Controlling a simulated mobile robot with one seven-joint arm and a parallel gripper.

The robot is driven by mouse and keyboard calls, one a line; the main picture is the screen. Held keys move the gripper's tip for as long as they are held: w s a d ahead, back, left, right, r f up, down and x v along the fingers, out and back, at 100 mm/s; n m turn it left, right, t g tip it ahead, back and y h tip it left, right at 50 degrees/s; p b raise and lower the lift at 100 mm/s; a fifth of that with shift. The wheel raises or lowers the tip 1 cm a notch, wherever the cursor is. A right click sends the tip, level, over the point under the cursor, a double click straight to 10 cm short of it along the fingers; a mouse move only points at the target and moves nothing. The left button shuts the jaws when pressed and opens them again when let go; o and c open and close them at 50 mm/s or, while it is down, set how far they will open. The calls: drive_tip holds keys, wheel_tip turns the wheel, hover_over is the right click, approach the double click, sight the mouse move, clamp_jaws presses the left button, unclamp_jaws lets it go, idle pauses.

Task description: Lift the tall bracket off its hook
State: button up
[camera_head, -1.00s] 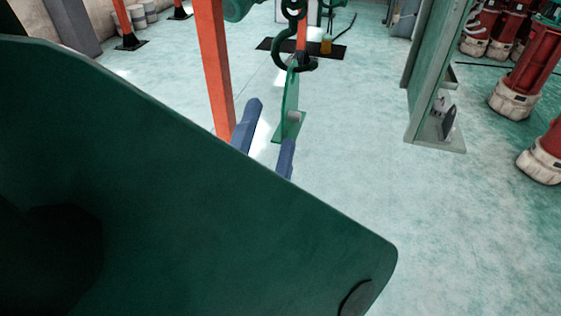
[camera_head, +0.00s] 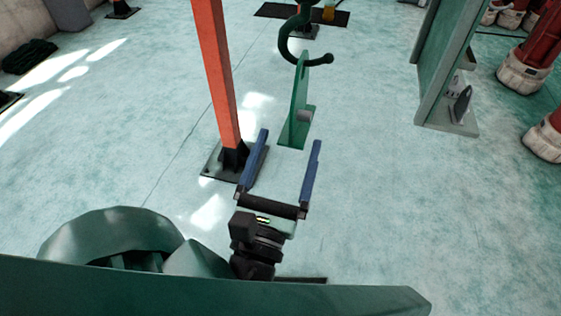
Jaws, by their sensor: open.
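The tall bracket (camera_head: 299,102) is a thin green upright plate with a small foot and a grey round boss low on its side. It hangs from the dark curved hook (camera_head: 287,42), whose tip passes at the bracket's top. My gripper (camera_head: 292,137) has two blue fingers spread wide apart, with nothing between them. The fingers point toward the bracket's lower end from the near side. In the picture the bracket's foot shows just beyond the fingertips, and they look apart from it.
An orange post (camera_head: 217,75) on a dark base stands just left of my gripper. A green-grey frame (camera_head: 437,80) with a ledge stands at the right. Red cylinders (camera_head: 535,58) stand at the far right. The floor between bracket and frame is clear.

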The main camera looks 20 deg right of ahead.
sight(291, 132)
drive_tip(key=shift+p+x, duration=0.55)
drive_tip(key=shift+x, duration=2.15)
drive_tip(key=shift+w, duration=0.1)
clamp_jaws()
drive_tip(key=shift+r, duration=0.2)
